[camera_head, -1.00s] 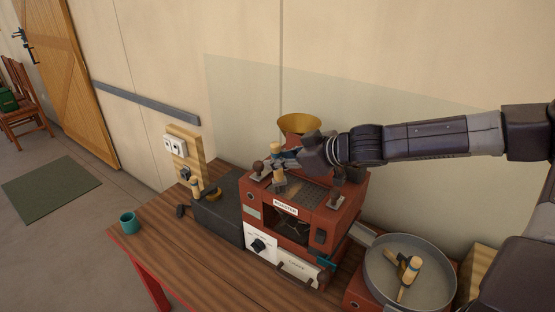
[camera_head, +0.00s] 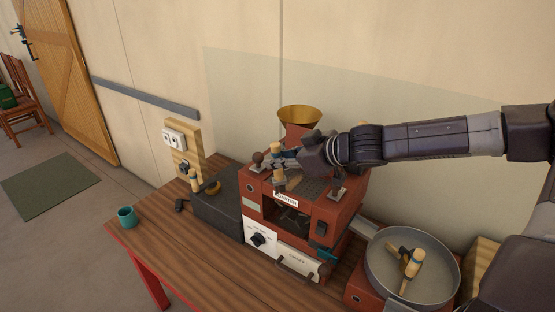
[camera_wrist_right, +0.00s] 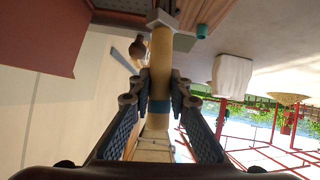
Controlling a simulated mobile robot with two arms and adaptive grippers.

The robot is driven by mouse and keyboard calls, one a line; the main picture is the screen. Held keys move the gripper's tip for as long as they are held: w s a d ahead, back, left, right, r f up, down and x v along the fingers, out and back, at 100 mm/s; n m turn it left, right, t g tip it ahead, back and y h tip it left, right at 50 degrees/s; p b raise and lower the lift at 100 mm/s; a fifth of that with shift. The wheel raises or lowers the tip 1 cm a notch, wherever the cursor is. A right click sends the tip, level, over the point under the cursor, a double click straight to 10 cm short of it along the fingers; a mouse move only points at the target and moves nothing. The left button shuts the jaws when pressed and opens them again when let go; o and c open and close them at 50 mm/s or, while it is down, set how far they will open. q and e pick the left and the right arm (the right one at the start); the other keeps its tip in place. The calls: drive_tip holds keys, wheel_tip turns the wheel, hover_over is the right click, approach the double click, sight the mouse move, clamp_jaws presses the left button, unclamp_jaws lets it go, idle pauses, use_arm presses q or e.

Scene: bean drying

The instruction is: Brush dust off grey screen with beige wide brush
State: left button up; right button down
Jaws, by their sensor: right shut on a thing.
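My right gripper (camera_head: 285,157) is shut on the beige wide brush, whose handle end (camera_head: 276,148) stands up above the fingers. The brush head (camera_head: 280,184) hangs below, at the front left edge of the roaster top, and overlaps part of the front label. In the right wrist view the beige handle (camera_wrist_right: 161,55) with a blue band runs between the fingers (camera_wrist_right: 158,95). The grey screen (camera_head: 316,187) lies on top of the red roaster, to the right of the brush head. I cannot make out dust or whether the bristles touch. My left gripper is not in view.
A brass funnel (camera_head: 299,114) stands behind the screen, and knobbed clamps (camera_head: 337,193) flank it. A round grey pan (camera_head: 380,265) with another brush (camera_head: 412,266) is at the right. A dark box (camera_head: 222,205) and a teal mug (camera_head: 127,217) are at the left.

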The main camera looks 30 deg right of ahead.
drive_tip(key=shift+f, duration=0.2)
idle(0.7)
drive_tip(key=shift+w+d+r, duration=0.1)
drive_tip(key=shift+w+d, duration=0.3)
drive_tip(key=shift+d, duration=0.5)
drive_tip(key=shift+w+d+r, duration=0.1)
drive_tip(key=shift+w+d, duration=0.25)
drive_tip(key=shift+d, duration=0.55)
drive_tip(key=shift+w+d, duration=0.4)
drive_tip(key=shift+d, duration=0.5)
drive_tip(key=shift+w+d+f, duration=0.15)
drive_tip(key=shift+w+d, duration=0.1)
drive_tip(key=shift+d, duration=0.35)
drive_tip(key=shift+w+d+f, duration=0.15)
drive_tip(key=shift+w+d, duration=0.05)
drive_tip(key=shift+d, duration=0.4)
drive_tip(key=shift+s+a+f, duration=0.1)
drive_tip(key=shift+s+a, duration=0.25)
drive_tip(key=shift+a, duration=0.35)
drive_tip(key=shift+s+a+f, duration=0.1)
drive_tip(key=shift+s+a, duration=0.2)
drive_tip(key=shift+a, duration=0.35)
drive_tip(key=shift+s+a+r, duration=0.1)
drive_tip(key=shift+s+a, duration=0.15)
drive_tip(key=shift+a, duration=0.4)
drive_tip(key=shift+s+a+r, duration=0.1)
drive_tip(key=shift+s+a, duration=0.1)
drive_tip(key=shift+a, duration=0.45)
drive_tip(key=shift+d+f, duration=0.1)
